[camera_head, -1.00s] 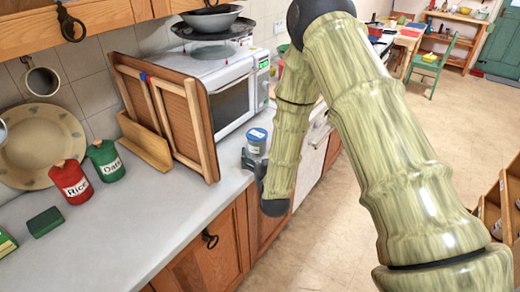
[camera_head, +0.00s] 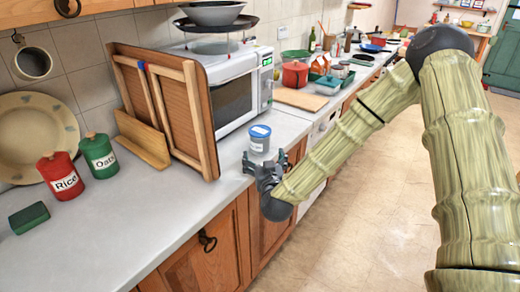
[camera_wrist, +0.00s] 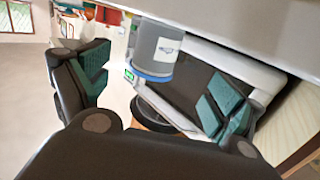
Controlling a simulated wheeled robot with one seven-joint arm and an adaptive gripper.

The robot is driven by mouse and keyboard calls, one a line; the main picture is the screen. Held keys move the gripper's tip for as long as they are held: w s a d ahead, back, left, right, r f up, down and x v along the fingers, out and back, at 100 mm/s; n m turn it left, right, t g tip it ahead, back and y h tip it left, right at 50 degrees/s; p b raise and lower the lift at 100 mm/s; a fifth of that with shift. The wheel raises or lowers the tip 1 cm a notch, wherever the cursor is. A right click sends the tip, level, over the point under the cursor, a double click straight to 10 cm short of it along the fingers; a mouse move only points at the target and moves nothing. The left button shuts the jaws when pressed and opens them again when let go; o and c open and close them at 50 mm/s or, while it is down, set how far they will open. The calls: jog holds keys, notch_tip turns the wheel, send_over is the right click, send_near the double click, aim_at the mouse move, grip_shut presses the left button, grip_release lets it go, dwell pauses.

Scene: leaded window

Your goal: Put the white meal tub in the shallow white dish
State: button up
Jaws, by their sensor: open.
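A small grey tub with a blue lid and a white label (camera_head: 260,140) stands upright on the counter near its front edge, in front of the microwave. It is the only tub near my gripper; its body looks grey rather than white. My gripper (camera_head: 264,161) is open and empty at the counter edge, just on the near side of the tub. In the wrist view the tub (camera_wrist: 153,45) appears upside down, in the gap between my open fingers, apart from both. I cannot make out a shallow white dish in either view.
The microwave (camera_head: 232,95) carries a dark pan and a grey bowl (camera_head: 212,13). A wooden rack (camera_head: 165,110) stands left of it. Red (camera_head: 61,176) and green (camera_head: 98,155) canisters and a patterned plate (camera_head: 35,138) are farther left. The counter's near left is mostly clear.

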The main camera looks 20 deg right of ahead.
aim_at(260, 130)
jog(key=shift+t, duration=0.3)
jog(key=w, duration=0.2)
jog(key=w+d+r+b, duration=0.1)
jog(key=w, duration=0.1)
jog(key=w+d+r, duration=0.1)
jog(key=w, duration=0.3)
jog(key=w+p, duration=0.1)
jog(key=w, duration=0.1)
jog(key=shift+a+r, duration=0.1)
jog(key=shift+r, duration=0.3)
jog(key=shift+w+f, duration=0.1)
jog(key=shift+w, duration=0.6)
jog(key=c, duration=1.2)
jog(key=shift+c, duration=0.9)
